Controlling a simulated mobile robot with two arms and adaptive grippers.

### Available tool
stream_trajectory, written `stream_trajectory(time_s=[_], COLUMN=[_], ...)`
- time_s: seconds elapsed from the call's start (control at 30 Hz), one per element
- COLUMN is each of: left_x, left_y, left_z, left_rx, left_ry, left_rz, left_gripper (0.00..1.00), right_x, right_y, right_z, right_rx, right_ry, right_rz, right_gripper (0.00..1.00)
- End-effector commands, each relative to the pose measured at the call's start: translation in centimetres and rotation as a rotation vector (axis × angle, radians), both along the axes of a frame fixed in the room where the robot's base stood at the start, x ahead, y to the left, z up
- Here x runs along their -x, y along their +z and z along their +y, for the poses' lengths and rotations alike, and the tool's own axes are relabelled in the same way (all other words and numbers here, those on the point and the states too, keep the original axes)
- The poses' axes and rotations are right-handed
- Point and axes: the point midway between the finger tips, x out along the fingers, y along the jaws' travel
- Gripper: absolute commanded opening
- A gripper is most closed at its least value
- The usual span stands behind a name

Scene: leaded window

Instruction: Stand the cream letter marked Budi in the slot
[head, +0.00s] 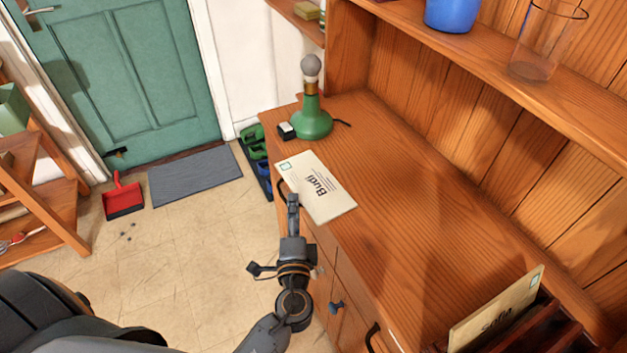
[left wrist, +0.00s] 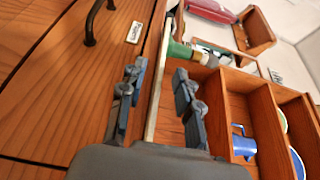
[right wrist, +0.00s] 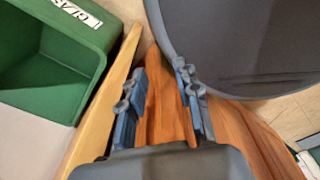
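The cream letter marked Budi (head: 316,187) lies flat on the wooden dresser top, its near edge sticking out past the front edge. My left gripper (head: 292,205) is at that overhanging edge. In the left wrist view the left gripper (left wrist: 160,95) is open, and the letter (left wrist: 157,100) shows edge-on as a thin pale strip between its fingers, with gaps on both sides. A wooden letter rack (head: 555,330) stands at the lower right, partly cut off, with a letter marked Sofia (head: 497,312) upright in it. My right gripper (right wrist: 160,95) is open and empty.
A green lamp base (head: 312,120) and a small dark box (head: 286,130) stand behind the letter. The dresser top (head: 410,210) is clear between letter and rack. A shelf overhangs the back. A green bin (right wrist: 50,60) is near my right gripper.

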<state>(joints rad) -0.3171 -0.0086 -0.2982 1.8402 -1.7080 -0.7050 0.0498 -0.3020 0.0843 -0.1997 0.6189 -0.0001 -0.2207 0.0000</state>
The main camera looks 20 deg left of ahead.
Motion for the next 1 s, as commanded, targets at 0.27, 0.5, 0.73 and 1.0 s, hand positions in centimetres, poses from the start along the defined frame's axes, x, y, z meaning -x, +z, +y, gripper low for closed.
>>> stream_trajectory(time_s=[0.27, 0.5, 0.73, 1.0], left_x=[-3.4, -4.8, -4.7, -4.7], left_y=[0.6, 0.3, 0.3, 0.3], left_z=[1.6, 2.2, 2.2, 2.2], left_rx=[-0.002, -0.001, 0.0, 0.0], left_ry=[0.001, 0.0, 0.0, 0.0], left_rz=[0.0, 0.0, 0.0, 0.0], left_gripper=[0.33, 0.33, 0.19, 0.0], right_x=[-0.3, -0.3, -0.3, -0.3], right_y=[2.1, 2.3, 2.3, 2.3], right_z=[0.2, 0.7, 0.8, 0.7], right_rx=[-0.002, -0.009, -0.01, -0.009], right_ry=[-0.001, -0.003, -0.003, -0.002], right_rz=[-0.006, -0.005, -0.005, -0.005], right_gripper=[0.32, 0.32, 0.32, 0.32])
